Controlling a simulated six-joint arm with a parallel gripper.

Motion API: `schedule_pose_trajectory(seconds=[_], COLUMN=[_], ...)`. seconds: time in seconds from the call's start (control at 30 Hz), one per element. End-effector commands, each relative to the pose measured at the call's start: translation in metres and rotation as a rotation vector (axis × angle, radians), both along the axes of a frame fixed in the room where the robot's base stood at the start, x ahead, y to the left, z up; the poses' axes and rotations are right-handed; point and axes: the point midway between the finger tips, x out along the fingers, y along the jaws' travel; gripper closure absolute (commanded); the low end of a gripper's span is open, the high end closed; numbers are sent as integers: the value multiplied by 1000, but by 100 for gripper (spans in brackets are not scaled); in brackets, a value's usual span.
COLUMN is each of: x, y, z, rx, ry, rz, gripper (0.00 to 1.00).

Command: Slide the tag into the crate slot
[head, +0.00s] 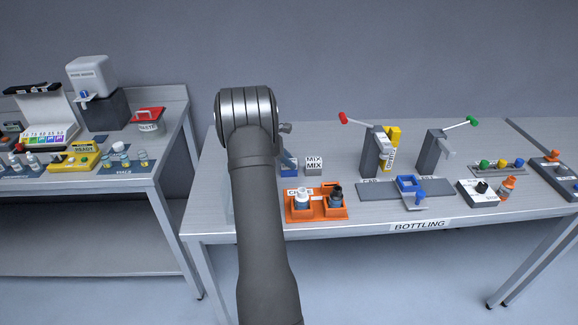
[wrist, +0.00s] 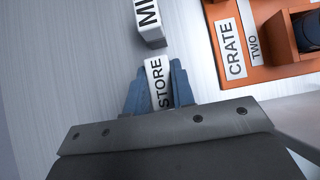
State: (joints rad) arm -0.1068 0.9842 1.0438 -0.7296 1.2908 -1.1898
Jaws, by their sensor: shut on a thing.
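My gripper (wrist: 160,72) shows in the wrist view with its two blue fingers shut on a white tag marked STORE (wrist: 160,88). In the head view my arm hides most of the gripper; its blue fingertips show just left of the MIX block. The orange crate (wrist: 283,72) is to the right of the gripper in the wrist view, apart from the tag, with labels CRATE and TWO on it. In the head view the crate (head: 317,214) holds a white-capped bottle (head: 302,199) and a black-capped bottle (head: 336,197). I cannot clearly make out the slot.
A white MIX block (head: 314,166) stands close to the held tag, behind the crate; it also shows in the wrist view (wrist: 151,24). A grey stand with a red-knobbed lever (head: 375,152) and a blue holder (head: 409,186) are farther right. Bare table lies left of my gripper.

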Motion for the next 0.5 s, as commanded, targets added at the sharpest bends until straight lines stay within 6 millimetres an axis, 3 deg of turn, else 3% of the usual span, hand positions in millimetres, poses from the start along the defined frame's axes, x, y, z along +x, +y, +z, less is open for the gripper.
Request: schedule_pose_trajectory(seconds=[0.5], x=[0], y=[0], z=[16], rx=[0], ry=[-1], rz=[1], gripper=[100])
